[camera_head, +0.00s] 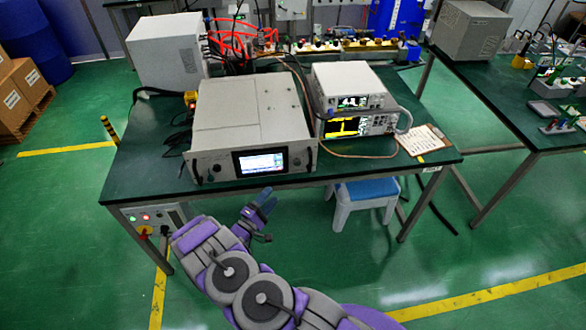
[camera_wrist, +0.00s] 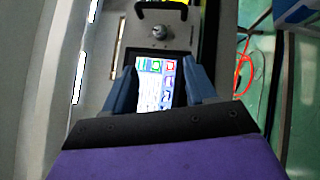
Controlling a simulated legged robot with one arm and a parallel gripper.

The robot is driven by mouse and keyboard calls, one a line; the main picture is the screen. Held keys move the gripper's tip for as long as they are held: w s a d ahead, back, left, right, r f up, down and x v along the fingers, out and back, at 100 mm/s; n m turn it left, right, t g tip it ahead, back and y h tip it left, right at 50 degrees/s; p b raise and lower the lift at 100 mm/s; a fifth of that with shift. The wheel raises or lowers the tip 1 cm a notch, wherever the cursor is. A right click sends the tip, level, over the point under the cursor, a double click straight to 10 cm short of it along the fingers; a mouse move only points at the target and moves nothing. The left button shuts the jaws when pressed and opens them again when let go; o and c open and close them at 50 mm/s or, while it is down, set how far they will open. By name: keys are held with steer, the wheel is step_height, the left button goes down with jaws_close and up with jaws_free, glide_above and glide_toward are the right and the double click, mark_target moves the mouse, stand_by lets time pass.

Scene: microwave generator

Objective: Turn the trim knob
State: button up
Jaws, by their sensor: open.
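The microwave generator (camera_head: 245,108) is a pale grey box on the green-topped table, its front panel facing me. A lit screen (camera_head: 262,161) sits in that panel. A small knob (camera_head: 298,161) is just right of the screen; I take it for the trim knob. In the wrist view the round metallic knob (camera_wrist: 159,31) sits beyond the screen (camera_wrist: 156,84), near the top. My gripper (camera_head: 262,199) is in front of and below the panel. In the wrist view my gripper (camera_wrist: 162,78) is open and empty, its fingers framing the screen, apart from the knob.
A black handle (camera_wrist: 162,5) stands out beyond the knob. White instruments (camera_head: 350,90) with cables stand right of the generator, beside a clipboard (camera_head: 422,140). A blue-topped stool (camera_head: 365,190) is under the table (camera_head: 130,180). The floor in front is clear.

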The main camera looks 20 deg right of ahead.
mark_target(296, 165)
steer(key=b+x, duration=0.1)
steer(key=x, duration=1.4)
steer(key=shift+d, duration=0.2)
steer(key=shift+c, duration=0.2)
jaws_close()
